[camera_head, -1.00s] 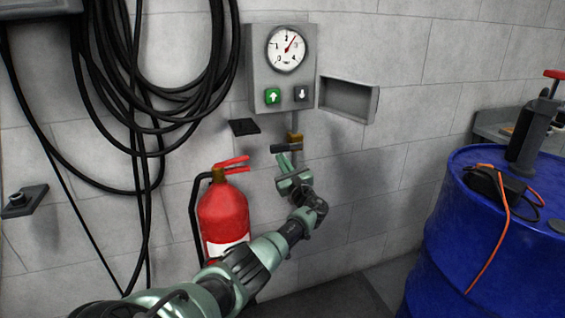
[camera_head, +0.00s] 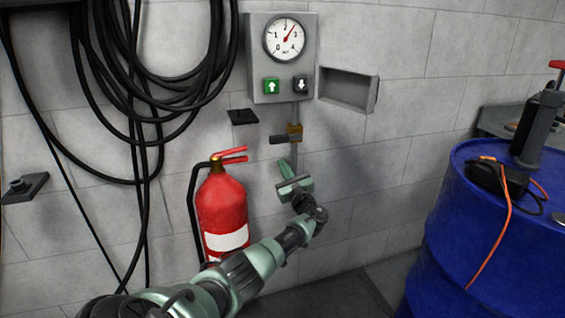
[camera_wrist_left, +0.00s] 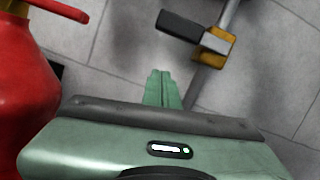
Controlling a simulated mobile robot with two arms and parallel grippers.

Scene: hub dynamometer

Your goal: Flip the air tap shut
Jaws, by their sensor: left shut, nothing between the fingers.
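The air tap has a brass body (camera_head: 295,132) on a thin grey pipe below the gauge box. Its dark lever (camera_head: 279,139) points left, across the pipe. In the left wrist view the brass body (camera_wrist_left: 212,46) and dark lever (camera_wrist_left: 180,26) show at the top, beyond my fingertips. My left gripper (camera_head: 283,164) is shut and empty, a little below the lever and apart from it. Its closed fingers also show in the left wrist view (camera_wrist_left: 161,75). My right gripper is not in view.
A red fire extinguisher (camera_head: 222,208) stands close to the left of my left gripper. The gauge box (camera_head: 282,60) and an open wall box (camera_head: 348,89) are above. Black hoses (camera_head: 150,90) hang at left. A blue drum (camera_head: 480,240) stands at right.

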